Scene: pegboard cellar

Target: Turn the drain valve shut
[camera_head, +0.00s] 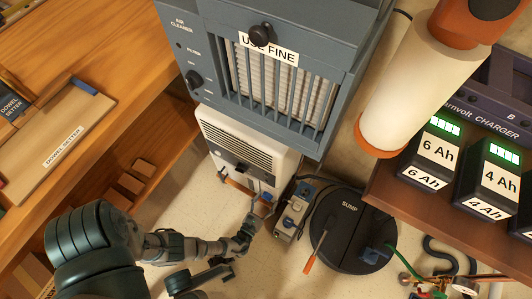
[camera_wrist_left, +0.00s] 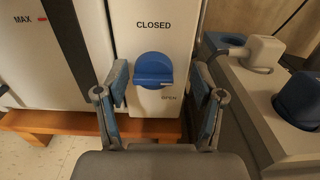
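In the left wrist view, the drain valve's blue knob (camera_wrist_left: 153,68) sits on a white upright panel (camera_wrist_left: 180,22). CLOSED is printed above the knob, and a smaller label that seems to read OPEN is below it. The knob's thick ridge looks about level across the picture. My left gripper (camera_wrist_left: 158,84) is open, with one finger on each side of the knob; I cannot tell whether either touches it. In the head view my left gripper (camera_head: 261,205) is low in front of the white dehumidifier (camera_head: 240,135), and the knob is not clear there. My right gripper is not seen.
A black sump lid (camera_head: 350,245) and an orange-handled tool (camera_head: 310,263) are farther right. The air cleaner (camera_head: 270,75) overhangs above.

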